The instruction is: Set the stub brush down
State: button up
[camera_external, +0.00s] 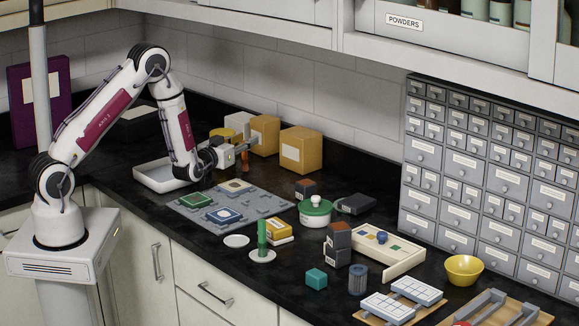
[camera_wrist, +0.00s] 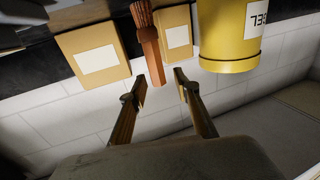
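The stub brush (camera_wrist: 150,48) is a short, reddish-brown brush. In the wrist view, which is upside down, its plain handle end points toward my fingers and its darker, ribbed end runs to the top edge. My gripper (camera_wrist: 161,82) has its two fingers spread, with the handle end at the fingertips, nearer the left finger. A gap shows to the right of the handle. In the external view the brush (camera_external: 245,161) appears upright just below my gripper (camera_external: 243,147). I cannot tell whether its lower end touches the dark counter (camera_external: 213,264).
A yellow tub (camera_external: 223,134) and cardboard boxes (camera_external: 301,150) stand behind the brush by the wall. A white tray (camera_external: 160,184) lies to the left. A grey board (camera_external: 222,201) with coloured tiles lies in front. A lidded pot (camera_external: 314,214) and small blocks stand further right.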

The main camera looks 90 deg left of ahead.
dwell(0.3)
jog(key=shift+r, duration=0.45)
jog(key=v, duration=0.7)
jog(key=shift+d, duration=0.2)
jog(key=shift+s+r, duration=0.1)
dwell(0.5)
